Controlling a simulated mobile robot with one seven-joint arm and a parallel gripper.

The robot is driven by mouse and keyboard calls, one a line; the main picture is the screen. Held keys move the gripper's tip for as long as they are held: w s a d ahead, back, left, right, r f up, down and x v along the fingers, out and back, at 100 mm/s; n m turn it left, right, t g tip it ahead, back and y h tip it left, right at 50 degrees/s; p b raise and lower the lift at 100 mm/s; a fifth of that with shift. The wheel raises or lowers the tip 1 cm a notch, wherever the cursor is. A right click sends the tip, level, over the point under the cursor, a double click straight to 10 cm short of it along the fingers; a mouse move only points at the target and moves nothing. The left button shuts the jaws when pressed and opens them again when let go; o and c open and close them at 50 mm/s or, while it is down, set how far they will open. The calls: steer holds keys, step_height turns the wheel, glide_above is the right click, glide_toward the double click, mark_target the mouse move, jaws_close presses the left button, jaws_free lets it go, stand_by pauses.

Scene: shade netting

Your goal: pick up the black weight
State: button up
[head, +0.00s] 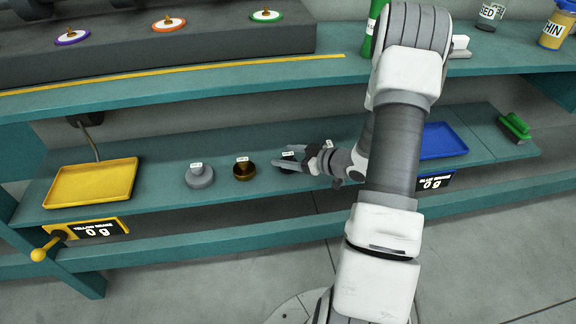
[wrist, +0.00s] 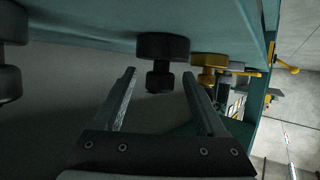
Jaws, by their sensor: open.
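The black weight (head: 289,157) stands on the lower teal shelf, to the right of the brass weight, partly hidden by my gripper in the head view. In the wrist view, which is upside down, the black weight (wrist: 163,46) has a wide base and a narrower knob. My gripper (head: 293,162) points left along the shelf at the black weight. In the wrist view my gripper (wrist: 159,75) is open, and the knob shows between the fingertips with gaps on both sides. I cannot tell how far the fingers reach around it.
A brass weight (head: 243,171) and a grey weight (head: 200,177) stand to the left, with a yellow tray (head: 92,184) beyond. Another dark weight-like object (wrist: 10,78) shows at the wrist view's left edge. A blue tray (head: 440,141) lies right. The upper shelf (head: 200,81) overhangs behind.

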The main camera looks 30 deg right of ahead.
jaws_close()
stand_by(0.3)
stand_by(1.1)
